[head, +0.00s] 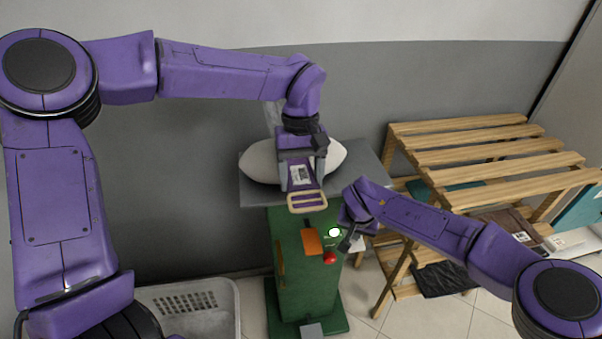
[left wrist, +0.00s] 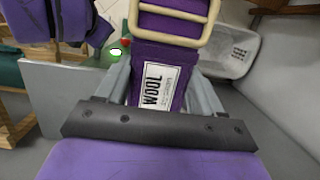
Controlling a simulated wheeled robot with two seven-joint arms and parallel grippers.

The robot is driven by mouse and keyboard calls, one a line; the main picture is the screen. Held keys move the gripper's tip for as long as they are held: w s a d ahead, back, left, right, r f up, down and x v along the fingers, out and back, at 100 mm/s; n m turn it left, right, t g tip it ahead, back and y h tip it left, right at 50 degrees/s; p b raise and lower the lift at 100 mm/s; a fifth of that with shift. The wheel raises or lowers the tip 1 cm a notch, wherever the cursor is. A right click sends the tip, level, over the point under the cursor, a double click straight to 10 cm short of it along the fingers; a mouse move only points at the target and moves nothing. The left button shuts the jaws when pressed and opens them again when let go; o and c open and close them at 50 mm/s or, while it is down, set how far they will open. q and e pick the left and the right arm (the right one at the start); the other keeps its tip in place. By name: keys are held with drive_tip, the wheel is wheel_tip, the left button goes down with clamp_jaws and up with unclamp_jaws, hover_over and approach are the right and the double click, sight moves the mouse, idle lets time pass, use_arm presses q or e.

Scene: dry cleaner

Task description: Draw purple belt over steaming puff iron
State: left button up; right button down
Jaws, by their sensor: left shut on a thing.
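The purple belt (head: 303,181) has a pale gold buckle (head: 307,202) and a white label. In the left wrist view the label on the belt (left wrist: 172,61) reads WOOL. My left gripper (head: 300,172) is shut on the belt, with the buckle end towards the front. The puff iron's pale oval pad (head: 259,163) lies behind and below this gripper, partly hidden by it. Whether the belt touches the pad cannot be told. A pale, vapour-like patch shows above the pad. My right gripper (head: 349,238) is near the iron's green body (head: 300,285), beside the red knob (head: 330,258); its jaw opening is unclear.
The pad sits on a grey top (head: 369,166). A glowing light (head: 334,232) and an orange part (head: 312,241) are on the front. A wooden slatted rack (head: 490,150) stands right, holding folded items. A grey basket (head: 190,308) stands on the floor at left.

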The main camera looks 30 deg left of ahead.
sight(298, 169)
use_arm(q)
drive_tip(key=shift+f, duration=0.7)
idle(0.4)
drive_tip(key=shift+s+d, duration=0.1)
drive_tip(key=shift+s, duration=0.05)
drive_tip(key=shift+s+d, duration=0.9)
drive_tip(key=shift+s, duration=0.2)
drive_tip(key=shift+w+a, duration=1)
drive_tip(key=shift+w, duration=0.2)
drive_tip(key=shift+w+a, duration=0.95)
drive_tip(key=shift+w, duration=0.2)
drive_tip(key=shift+r, duration=2.55)
drive_tip(key=shift+w, duration=0.1)
use_arm(e)
wheel_tip(298, 169, up, 7)
